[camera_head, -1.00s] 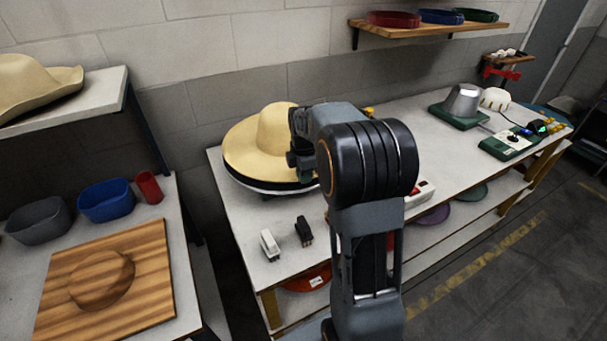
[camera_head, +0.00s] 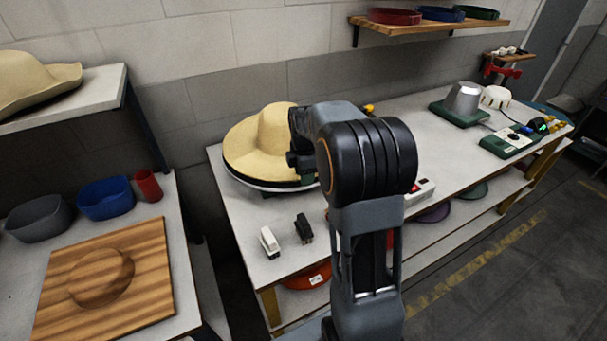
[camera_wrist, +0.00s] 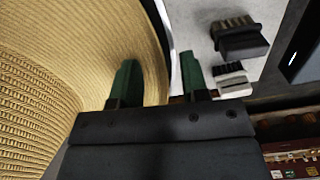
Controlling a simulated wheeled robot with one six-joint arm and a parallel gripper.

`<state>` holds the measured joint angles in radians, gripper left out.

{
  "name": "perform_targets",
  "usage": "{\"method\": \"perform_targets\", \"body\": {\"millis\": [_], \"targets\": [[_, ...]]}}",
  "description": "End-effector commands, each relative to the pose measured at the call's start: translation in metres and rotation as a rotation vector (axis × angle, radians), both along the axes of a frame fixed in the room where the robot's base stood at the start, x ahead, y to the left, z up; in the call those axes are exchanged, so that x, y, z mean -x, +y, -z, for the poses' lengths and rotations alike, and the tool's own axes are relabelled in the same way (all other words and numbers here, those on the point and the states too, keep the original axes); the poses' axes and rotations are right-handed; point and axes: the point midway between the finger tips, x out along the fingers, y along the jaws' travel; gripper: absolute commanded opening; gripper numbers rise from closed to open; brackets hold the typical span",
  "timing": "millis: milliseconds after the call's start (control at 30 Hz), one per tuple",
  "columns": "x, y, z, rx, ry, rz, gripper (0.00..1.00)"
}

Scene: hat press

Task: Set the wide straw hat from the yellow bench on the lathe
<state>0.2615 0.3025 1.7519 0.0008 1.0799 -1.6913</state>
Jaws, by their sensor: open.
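A wide straw hat (camera_head: 255,150) sits crown up at the left end of a white-topped bench (camera_head: 237,222) with yellow legs. A dark rim and a pale round edge show beneath its brim; what they belong to is mostly hidden. My gripper (camera_wrist: 158,60) is open at the hat's right side, with one green finger over the straw brim (camera_wrist: 85,60) and the other just beyond its dark edge. I cannot tell which thing is the lathe.
A white brush (camera_head: 269,242) and a black brush (camera_head: 304,228) stand in front of the hat. Another straw hat (camera_head: 35,82) is on the left shelf. A metal form (camera_head: 463,101) stands at the far right.

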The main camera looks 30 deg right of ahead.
Motion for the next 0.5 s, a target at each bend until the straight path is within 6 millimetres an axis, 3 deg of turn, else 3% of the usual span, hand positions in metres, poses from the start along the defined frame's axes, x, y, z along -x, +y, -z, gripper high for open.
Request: {"method": "perform_targets", "body": {"millis": [267,500], "targets": [[-0.001,0.000,-0.011,0.000,-0.003,0.000,0.41],[0.000,0.000,-0.056,0.002,-0.005,0.000,0.41]]}}
